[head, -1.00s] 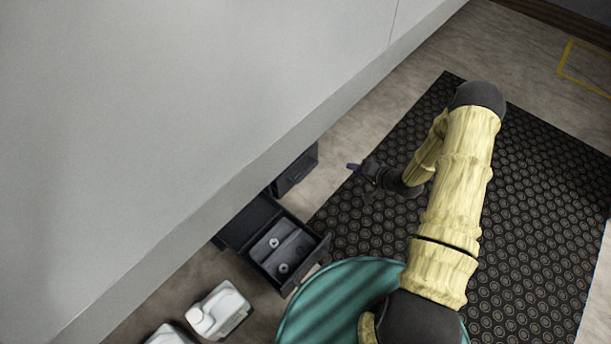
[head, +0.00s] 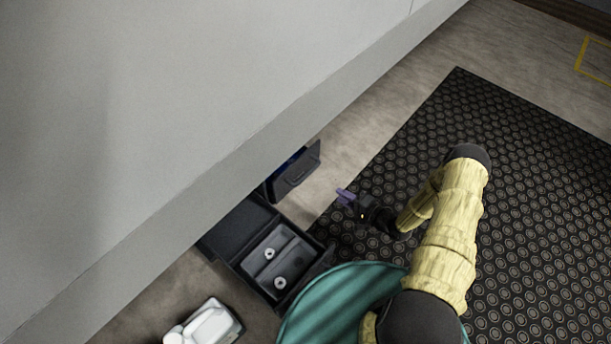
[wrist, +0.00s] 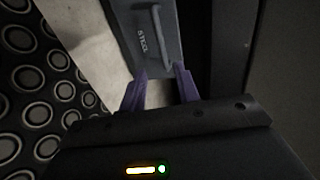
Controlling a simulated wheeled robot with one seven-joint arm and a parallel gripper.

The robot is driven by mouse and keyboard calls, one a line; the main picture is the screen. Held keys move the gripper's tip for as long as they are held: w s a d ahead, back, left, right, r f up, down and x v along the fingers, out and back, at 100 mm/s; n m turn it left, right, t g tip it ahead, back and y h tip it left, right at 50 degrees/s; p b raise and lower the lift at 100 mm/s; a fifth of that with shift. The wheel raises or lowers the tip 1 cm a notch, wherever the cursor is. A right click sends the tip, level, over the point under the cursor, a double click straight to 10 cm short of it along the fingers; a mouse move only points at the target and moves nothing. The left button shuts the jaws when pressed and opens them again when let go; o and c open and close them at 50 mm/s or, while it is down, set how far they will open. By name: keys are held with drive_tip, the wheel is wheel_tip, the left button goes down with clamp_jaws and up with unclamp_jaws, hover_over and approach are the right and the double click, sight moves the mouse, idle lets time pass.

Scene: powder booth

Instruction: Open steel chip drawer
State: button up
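The steel chip drawer is a dark grey drawer front (head: 296,172) with a bar handle, under the large grey panel in the head view. In the wrist view its front (wrist: 145,40) reads "STEEL" and its handle (wrist: 159,35) stands just beyond the fingertips. The drawer looks shut or nearly so; how far it sits out is hard to tell. My gripper (head: 345,196) is to the right of the drawer front, apart from it. In the wrist view its two purple fingers (wrist: 161,80) are spread with nothing between them.
Another dark drawer (head: 270,262) stands pulled out beside it, holding a grey tray with two small pale rings. A white container (head: 205,325) is on the floor at lower left. The large grey panel (head: 180,110) overhangs the drawers. A black studded mat (head: 530,200) covers the floor at right.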

sight(307, 176)
drive_tip(key=b+x, duration=0.7)
drive_tip(key=x, duration=1)
drive_tip(key=shift+w+a+b, duration=0.1)
drive_tip(key=shift+a+b, duration=0.05)
drive_tip(key=shift+b, duration=0.2)
clamp_jaws()
